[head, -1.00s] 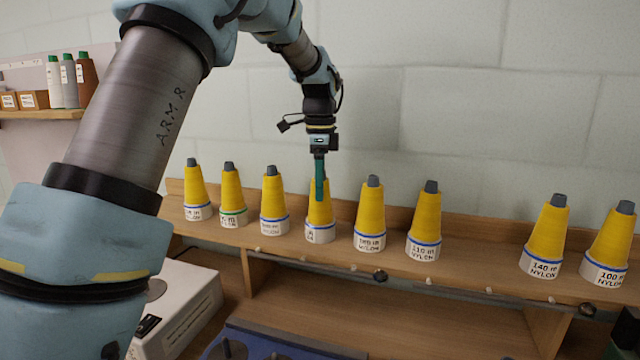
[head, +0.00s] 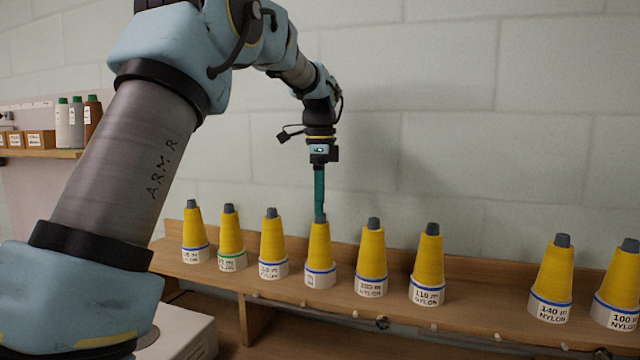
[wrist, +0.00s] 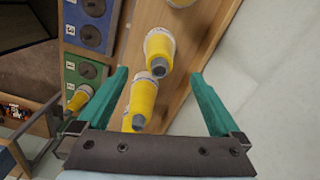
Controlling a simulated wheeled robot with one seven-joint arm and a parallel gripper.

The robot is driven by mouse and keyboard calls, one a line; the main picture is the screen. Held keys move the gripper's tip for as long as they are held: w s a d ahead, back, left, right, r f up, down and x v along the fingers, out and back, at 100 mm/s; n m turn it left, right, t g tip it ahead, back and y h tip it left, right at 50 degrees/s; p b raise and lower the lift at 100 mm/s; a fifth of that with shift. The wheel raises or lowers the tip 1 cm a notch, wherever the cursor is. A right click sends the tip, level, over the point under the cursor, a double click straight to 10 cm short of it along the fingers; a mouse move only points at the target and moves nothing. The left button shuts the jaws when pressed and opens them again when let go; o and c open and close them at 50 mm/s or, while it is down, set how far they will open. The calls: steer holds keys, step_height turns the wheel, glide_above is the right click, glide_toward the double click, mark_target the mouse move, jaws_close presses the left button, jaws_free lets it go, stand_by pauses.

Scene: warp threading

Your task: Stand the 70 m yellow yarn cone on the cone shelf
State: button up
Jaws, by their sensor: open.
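A row of yellow yarn cones with grey tips and white labels stands upright on the wooden cone shelf (head: 470,318). My gripper (head: 319,216) is at the tip of the fourth cone from the left (head: 319,245). This cone stands upright on the shelf; its label is too small to read surely, so I cannot confirm it is the 70 m one. In the wrist view my gripper (wrist: 158,73) has its green fingers spread wide, with a yellow cone (wrist: 159,45) seen between the fingertips, apart from both.
Neighbouring cones stand close on both sides, such as the third (head: 272,245) and fifth (head: 371,262). A wider free gap lies between the 110 m cone (head: 428,262) and the 140 m cone (head: 552,280). The wall is behind the shelf.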

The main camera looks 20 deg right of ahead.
step_height(320, 180, up, 5)
steer(key=shift+r, duration=0.15)
stand_by(0.5)
